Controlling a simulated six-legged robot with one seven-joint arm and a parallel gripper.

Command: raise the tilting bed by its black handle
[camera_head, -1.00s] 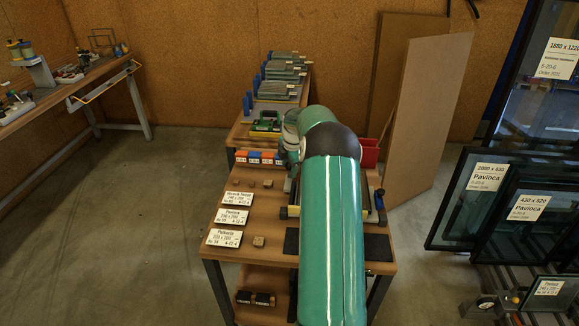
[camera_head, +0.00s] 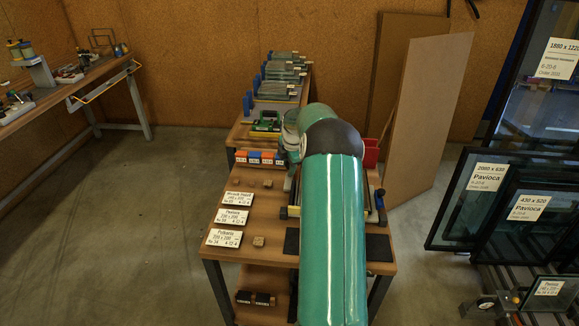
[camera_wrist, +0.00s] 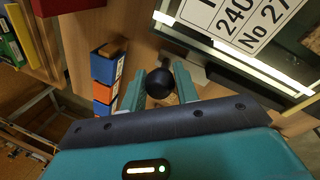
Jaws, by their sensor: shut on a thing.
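In the wrist view my gripper (camera_wrist: 159,92) has its two teal fingers on either side of a round black handle (camera_wrist: 159,82) and is shut on it. The tilting bed (camera_wrist: 205,58) runs from the handle toward the upper right, with a pale strip along its edge and a large white label (camera_wrist: 240,20) over it. In the head view my teal arm covers most of the bed; a bit of its frame with a dark blue knob (camera_head: 379,200) shows at the right.
Blue and orange boxes (camera_head: 260,158) stand left of my arm; they are close to my fingers in the wrist view (camera_wrist: 104,88). White label cards (camera_head: 230,217) and small wooden blocks lie on the table's left. Glass panes (camera_head: 475,205) stand at the right. Open floor (camera_head: 150,230) lies left.

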